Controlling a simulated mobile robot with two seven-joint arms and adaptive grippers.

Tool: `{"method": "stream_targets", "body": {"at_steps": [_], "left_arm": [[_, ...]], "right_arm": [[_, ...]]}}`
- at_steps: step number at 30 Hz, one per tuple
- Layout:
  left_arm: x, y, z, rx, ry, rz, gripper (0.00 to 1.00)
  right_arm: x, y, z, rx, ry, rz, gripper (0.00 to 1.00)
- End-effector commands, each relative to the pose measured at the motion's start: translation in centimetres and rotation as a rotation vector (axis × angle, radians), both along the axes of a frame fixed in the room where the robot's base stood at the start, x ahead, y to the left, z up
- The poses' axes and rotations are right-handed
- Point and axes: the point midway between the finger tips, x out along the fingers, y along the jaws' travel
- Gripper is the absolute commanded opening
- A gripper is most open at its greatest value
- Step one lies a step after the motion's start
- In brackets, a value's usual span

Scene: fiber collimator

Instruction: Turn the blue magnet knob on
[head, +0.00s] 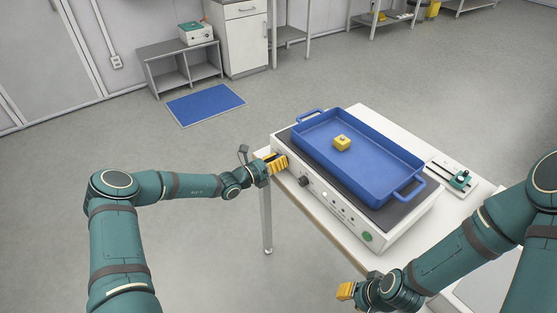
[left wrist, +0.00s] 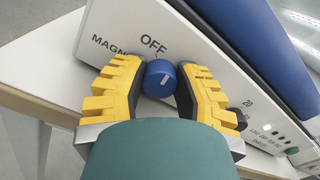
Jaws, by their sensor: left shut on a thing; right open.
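In the head view my left gripper (head: 273,163) is at the left end of the panel of the white device (head: 350,217) and hides the knob. My right gripper (head: 346,291) is open and low at the front, away from the device.
A blue tray (head: 395,156) with a yellow block (head: 341,143) in it sits on top of the device. A dark knob (head: 304,181) and a green button (head: 367,237) are farther along the panel.

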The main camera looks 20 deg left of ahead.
Motion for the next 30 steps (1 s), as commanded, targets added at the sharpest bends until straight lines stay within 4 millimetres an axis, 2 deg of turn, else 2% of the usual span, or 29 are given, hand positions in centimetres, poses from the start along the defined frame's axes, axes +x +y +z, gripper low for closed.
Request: {"method": "stream_targets", "body": {"at_steps": [8, 21, 30], "left_arm": [[0.0, -0.1, 0.3, 0.095, -0.076, 0.000, 0.00], [0.0, -0.1, 0.4, 0.408, -0.319, -0.001, 0.00], [-0.1, -0.2, 0.3, 0.600, -0.470, 0.000, 0.00]], "right_arm": [[-0.3, 0.0, 1.5, 0.001, 0.006, 0.001, 0.34], [-0.9, 0.1, 5.0, 0.004, 0.022, 0.005, 0.34], [-0.3, 0.0, 6.7, 0.001, 0.007, -0.006, 0.34]]}}
